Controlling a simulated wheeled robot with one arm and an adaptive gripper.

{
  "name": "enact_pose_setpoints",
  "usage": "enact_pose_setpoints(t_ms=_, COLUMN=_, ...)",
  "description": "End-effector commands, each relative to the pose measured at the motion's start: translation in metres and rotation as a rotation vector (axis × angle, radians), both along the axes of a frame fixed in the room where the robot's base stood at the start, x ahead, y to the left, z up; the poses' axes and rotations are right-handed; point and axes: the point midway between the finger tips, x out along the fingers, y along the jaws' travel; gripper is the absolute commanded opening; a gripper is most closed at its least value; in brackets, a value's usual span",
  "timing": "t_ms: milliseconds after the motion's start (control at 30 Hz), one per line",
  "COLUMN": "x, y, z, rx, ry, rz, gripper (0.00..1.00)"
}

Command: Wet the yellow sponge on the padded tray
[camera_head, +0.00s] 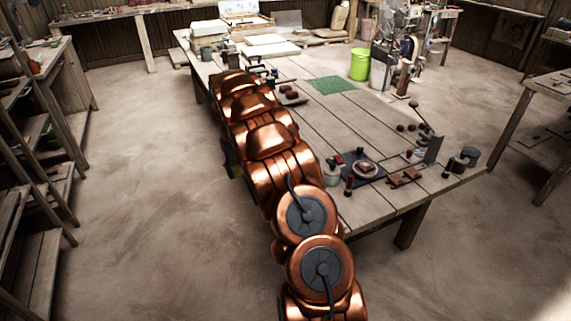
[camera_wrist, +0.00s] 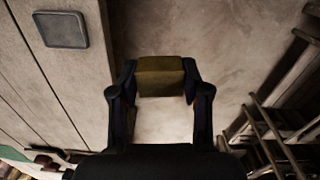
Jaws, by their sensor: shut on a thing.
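My gripper (camera_wrist: 160,88) is shut on a yellow-brown block, which looks like the yellow sponge (camera_wrist: 160,70), in the wrist view. The sponge sits between both dark fingertips, and bare floor shows around it, to the side of the table edge. In the head view my copper arm hides the gripper and the sponge. I cannot tell for certain which thing is the padded tray. A flat grey square with a dark rim (camera_wrist: 61,29) lies on the table at upper left in the wrist view.
The long plank table (camera_head: 345,112) carries a green mat (camera_head: 331,85), a dark mat with a small dish (camera_head: 365,168), and pale slabs (camera_head: 270,48) at its far end. Shelves line the left; the floor between is clear.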

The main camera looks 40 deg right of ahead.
Motion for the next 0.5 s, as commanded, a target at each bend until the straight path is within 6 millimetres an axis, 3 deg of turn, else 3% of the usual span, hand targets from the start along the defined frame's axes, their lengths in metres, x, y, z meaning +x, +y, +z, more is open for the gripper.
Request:
enact_pose_setpoints(t_ms=33, x=-0.003, y=-0.024, z=-0.008, rx=0.002, ry=0.001, rz=-0.021, gripper=0.19)
enact_pose_setpoints(t_ms=200, x=-0.017, y=-0.09, z=-0.021, rx=0.007, ry=-0.002, rz=-0.069, gripper=0.19)
enact_pose_setpoints(t_ms=400, x=-0.035, y=-0.147, z=-0.031, rx=0.012, ry=-0.01, rz=-0.108, gripper=0.19)
enact_pose_setpoints(t_ms=500, x=-0.044, y=-0.162, z=-0.036, rx=0.019, ry=-0.009, rz=-0.119, gripper=0.19)
